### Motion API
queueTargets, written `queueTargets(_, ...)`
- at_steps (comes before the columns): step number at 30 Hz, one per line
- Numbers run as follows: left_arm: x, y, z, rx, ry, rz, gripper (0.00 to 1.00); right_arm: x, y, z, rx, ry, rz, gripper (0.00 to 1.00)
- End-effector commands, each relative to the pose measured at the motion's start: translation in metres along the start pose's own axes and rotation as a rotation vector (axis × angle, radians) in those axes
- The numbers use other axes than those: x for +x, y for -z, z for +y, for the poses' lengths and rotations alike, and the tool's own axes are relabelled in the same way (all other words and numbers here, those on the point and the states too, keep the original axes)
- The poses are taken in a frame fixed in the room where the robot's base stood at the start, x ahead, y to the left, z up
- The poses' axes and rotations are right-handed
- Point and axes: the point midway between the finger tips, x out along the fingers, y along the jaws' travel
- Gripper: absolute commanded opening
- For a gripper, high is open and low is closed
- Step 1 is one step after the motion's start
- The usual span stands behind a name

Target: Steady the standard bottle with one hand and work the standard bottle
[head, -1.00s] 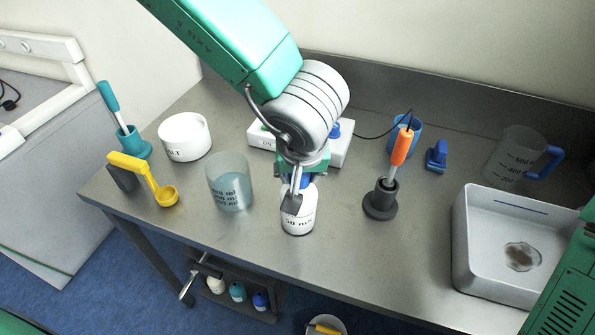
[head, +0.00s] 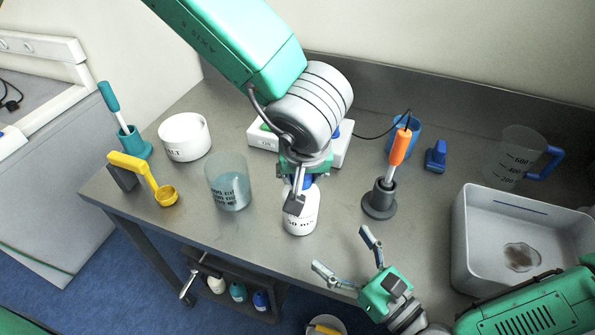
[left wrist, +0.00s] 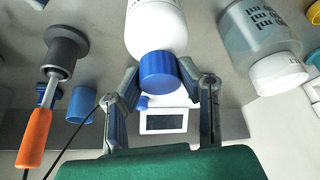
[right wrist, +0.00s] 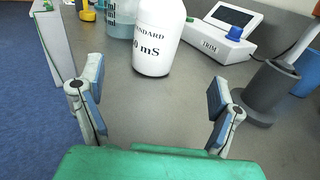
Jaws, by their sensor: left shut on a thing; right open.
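The standard bottle (head: 300,221) is white and stands upright on the grey table; it also shows in the left wrist view (left wrist: 156,28) and, with its label, in the right wrist view (right wrist: 157,38). Its blue cap (left wrist: 158,70) is on top. My left gripper (head: 298,190) reaches down from above and is shut on the cap, one finger on each side in the left wrist view. My right gripper (head: 342,249) is open and empty in front and right of the bottle, its spread fingers pointing towards it.
A white meter (right wrist: 222,33) stands behind the bottle. A beaker (head: 228,182) is on its left; a dark holder with an orange-handled probe (head: 381,199) is on its right. A white tray (head: 463,240) sits at the right. The table's front edge is near my right gripper.

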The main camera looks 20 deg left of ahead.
Motion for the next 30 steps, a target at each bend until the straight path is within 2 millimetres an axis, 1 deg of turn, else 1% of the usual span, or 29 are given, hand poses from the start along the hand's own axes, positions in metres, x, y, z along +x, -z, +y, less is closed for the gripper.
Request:
queueTargets(5,0.0,0.0,0.0,0.0,-0.002,-0.002,0.05,0.015,-0.001,-0.001,0.008,0.002,-0.005,0.85)
queueTargets(15,0.001,0.001,-0.004,-0.002,-0.005,-0.003,0.05,0.068,-0.001,0.002,0.004,0.001,-0.001,0.85)
queueTargets(21,0.001,0.0,-0.001,0.0,-0.002,-0.001,0.05,0.094,-0.001,0.0,0.005,0.002,-0.002,0.85)
queueTargets(25,0.0,0.0,0.0,0.001,0.0,-0.001,0.05,0.107,0.0,-0.001,0.005,0.002,-0.003,0.85)
queueTargets(30,0.0,-0.001,0.001,0.001,-0.001,-0.001,0.05,0.117,-0.001,-0.001,0.008,0.002,-0.003,0.85)
